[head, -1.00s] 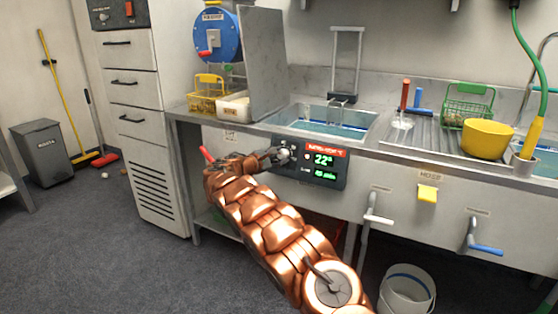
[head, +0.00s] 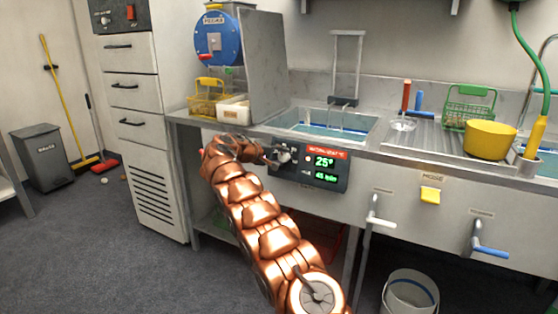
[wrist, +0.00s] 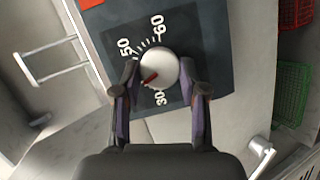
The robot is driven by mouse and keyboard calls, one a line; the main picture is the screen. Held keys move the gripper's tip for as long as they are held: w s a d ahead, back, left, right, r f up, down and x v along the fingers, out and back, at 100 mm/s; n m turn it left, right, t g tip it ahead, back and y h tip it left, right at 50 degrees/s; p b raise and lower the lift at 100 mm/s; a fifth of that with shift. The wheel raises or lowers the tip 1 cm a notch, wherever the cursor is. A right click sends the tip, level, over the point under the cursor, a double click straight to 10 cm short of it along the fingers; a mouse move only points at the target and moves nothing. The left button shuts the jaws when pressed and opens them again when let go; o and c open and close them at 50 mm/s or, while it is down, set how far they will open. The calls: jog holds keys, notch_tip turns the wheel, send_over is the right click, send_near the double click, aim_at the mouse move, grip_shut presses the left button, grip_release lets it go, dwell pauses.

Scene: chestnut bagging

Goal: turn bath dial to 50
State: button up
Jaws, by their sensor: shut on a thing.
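The bath dial (wrist: 160,66) is a round pale knob on the dark control panel (head: 311,183) under the sink basin. In the wrist view its red pointer aims down and left, between the 30 and 50 marks. My gripper (wrist: 160,90) has one finger on each side of the knob and is shut on it. In the head view my gripper (head: 268,155) reaches the panel's left end, and the dial (head: 285,155) is partly hidden by the fingers. The green display (head: 325,168) reads 25°, with a smaller line below it.
A water-filled basin (head: 322,126) lies above the panel. A yellow tag (head: 430,195) and lever handles (head: 378,215) are on the counter front to the right. A yellow basket (head: 208,97) and white tray (head: 234,110) stand at the left. A white bucket (head: 409,293) is on the floor.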

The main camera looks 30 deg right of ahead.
jog(key=m+y+b, duration=0.1)
jog(key=m+b, duration=0.2)
jog(key=m, duration=0.2)
jog(key=shift+m+t+y+b, duration=0.3)
jog(key=shift+y+b, duration=0.1)
jog(key=shift+s+d+r+m+b, duration=0.15)
jog(key=shift+m+b, duration=0.2)
jog(key=shift+m, duration=0.25)
jog(key=shift+m+t+y+b, duration=0.3)
jog(key=shift+m+y+b, duration=0.1)
jog(key=shift+m, duration=0.1)
jog(key=shift+s+d+m+t+y+b, duration=0.1)
jog(key=shift+m+t+y+b, duration=0.25)
jog(key=shift+m, duration=0.5)
jog(key=shift+s+m+t+y+b, duration=0.15)
jog(key=shift+m+b, duration=0.4)
jog(key=shift+m, duration=0.3)
dwell(0.4)
jog(key=shift+w, duration=0.1)
jog(key=o, duration=1.1)
jog(key=shift+r, duration=0.1)
jog(key=shift+o, duration=0.2)
